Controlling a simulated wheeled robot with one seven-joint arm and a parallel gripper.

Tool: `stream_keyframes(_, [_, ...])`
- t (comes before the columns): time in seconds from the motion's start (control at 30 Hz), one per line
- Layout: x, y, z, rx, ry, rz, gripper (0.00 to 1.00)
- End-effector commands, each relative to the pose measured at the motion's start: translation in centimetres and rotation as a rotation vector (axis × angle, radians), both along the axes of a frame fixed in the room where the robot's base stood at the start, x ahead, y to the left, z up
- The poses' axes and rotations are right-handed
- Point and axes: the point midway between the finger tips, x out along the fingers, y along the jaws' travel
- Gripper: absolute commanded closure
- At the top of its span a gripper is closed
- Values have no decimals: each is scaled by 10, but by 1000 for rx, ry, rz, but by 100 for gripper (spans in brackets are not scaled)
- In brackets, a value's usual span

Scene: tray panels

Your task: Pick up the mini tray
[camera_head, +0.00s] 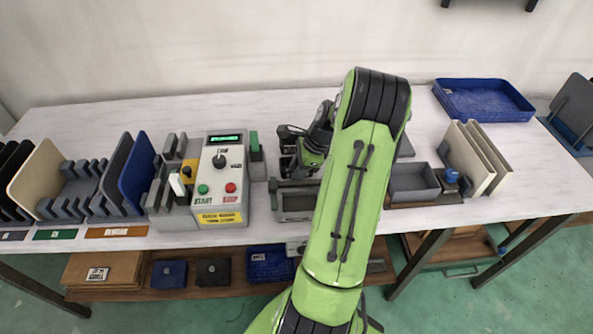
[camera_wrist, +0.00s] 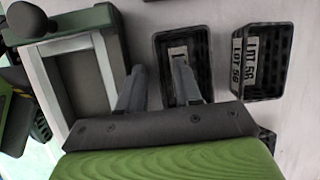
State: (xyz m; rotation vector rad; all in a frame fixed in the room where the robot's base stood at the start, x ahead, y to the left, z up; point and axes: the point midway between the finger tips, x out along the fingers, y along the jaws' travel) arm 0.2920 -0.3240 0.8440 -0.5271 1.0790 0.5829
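In the wrist view, a dark mini tray (camera_wrist: 203,38) with a white label lies behind my gripper's right finger. A second dark mini tray (camera_wrist: 262,82), labelled "LOT 56", lies to its right. My gripper (camera_wrist: 158,82) is open, its two fingers apart with nothing seen between them. The right finger overlaps the first tray in the picture; I cannot tell whether they touch. In the head view my green arm hides the mini trays and most of the gripper.
A grey-framed fixture (camera_wrist: 80,75) stands close to the left finger. On the table (camera_head: 400,225) are a control box (camera_head: 220,180), a grey bin (camera_head: 414,190), cream panels (camera_head: 478,160) and a blue crate (camera_head: 483,100). Upright panels in racks fill the left end.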

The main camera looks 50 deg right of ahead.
Motion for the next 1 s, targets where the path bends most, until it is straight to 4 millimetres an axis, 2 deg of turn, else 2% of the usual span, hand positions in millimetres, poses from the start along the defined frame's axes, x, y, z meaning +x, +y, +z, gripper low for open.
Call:
stream_keyframes(0.7, [0, 0, -4, 1, 1, 0, 66])
stream_keyframes(0.73, [0, 0, -4, 1, 1, 0, 68])
stream_keyframes(0.93, [0, 0, -3, 1, 1, 0, 98])
stream_keyframes(1.0, [0, 0, -3, 1, 1, 0, 100])
